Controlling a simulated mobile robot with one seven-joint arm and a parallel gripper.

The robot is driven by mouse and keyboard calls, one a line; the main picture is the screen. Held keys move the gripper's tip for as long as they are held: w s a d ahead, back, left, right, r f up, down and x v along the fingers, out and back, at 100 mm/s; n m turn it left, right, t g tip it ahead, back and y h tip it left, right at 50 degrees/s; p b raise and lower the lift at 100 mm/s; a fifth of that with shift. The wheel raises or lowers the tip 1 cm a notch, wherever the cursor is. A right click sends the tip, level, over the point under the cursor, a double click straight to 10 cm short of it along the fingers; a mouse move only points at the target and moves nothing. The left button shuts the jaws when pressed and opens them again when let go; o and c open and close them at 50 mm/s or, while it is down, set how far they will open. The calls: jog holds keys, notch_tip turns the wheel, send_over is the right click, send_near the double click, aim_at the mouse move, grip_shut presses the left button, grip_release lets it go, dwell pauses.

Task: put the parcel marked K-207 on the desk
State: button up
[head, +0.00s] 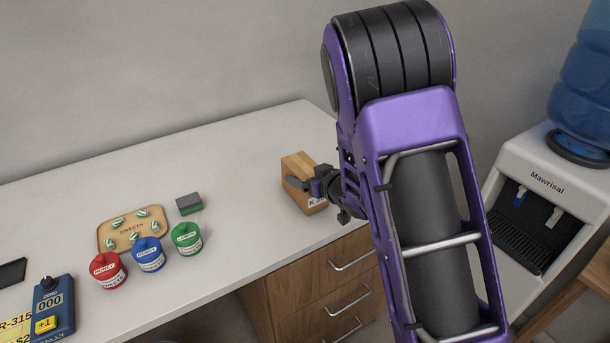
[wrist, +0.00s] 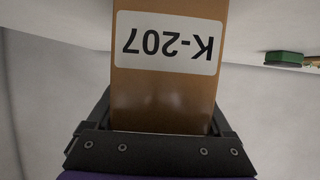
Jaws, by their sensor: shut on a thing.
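The parcel (head: 297,168) is a brown box at the right end of the white desk (head: 240,160). Its white label shows K-207 upside down in the wrist view (wrist: 168,43); in the head view only part of the label shows. My gripper (head: 312,186) is shut on the parcel, with a dark finger on each side of it in the wrist view. I cannot tell whether the parcel touches the desk top or is held just above it. My arm hides part of the desk's right end.
A blue tally counter (head: 54,305) is at the front left. A water dispenser (head: 548,205) stands at right. Desk between block and parcel is clear.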

jog(key=shift+f, duration=0.15)
jog(key=o, duration=1.5)
jog(key=shift+r, duration=0.25)
jog(key=v, duration=1.2)
jog(key=shift+f+p, duration=0.15)
jog(key=shift+p, duration=0.15)
